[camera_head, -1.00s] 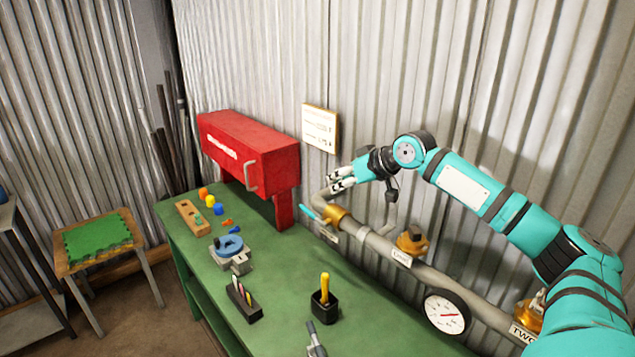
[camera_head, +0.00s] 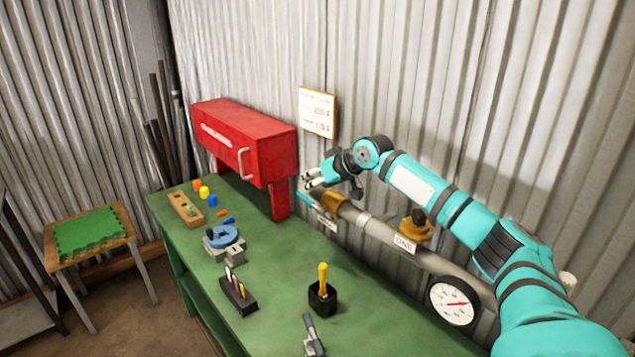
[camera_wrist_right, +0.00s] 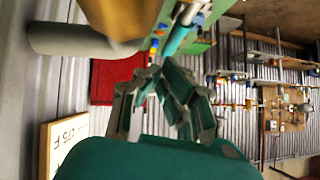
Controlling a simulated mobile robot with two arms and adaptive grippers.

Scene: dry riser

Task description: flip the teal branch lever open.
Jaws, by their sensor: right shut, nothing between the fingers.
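The teal branch lever (camera_head: 306,199) sticks out to the left from a brass valve (camera_head: 335,202) at the far end of the grey pipe. It also shows in the right wrist view (camera_wrist_right: 178,38), beyond the fingers. My right gripper (camera_head: 309,180) is shut and empty, just above the lever in the head view. In the right wrist view its dark fingers (camera_wrist_right: 166,78) point towards the lever, with a gap showing between them and it. Whether any finger touches the lever cannot be told. My left gripper is not in view.
The pipe (camera_head: 380,232) runs along the corrugated wall, with a gauge (camera_head: 453,303) and another brass valve (camera_head: 414,228). A red box (camera_head: 240,145) stands left of the lever. A black cup (camera_head: 322,297) and small items stand on the green bench (camera_head: 275,300).

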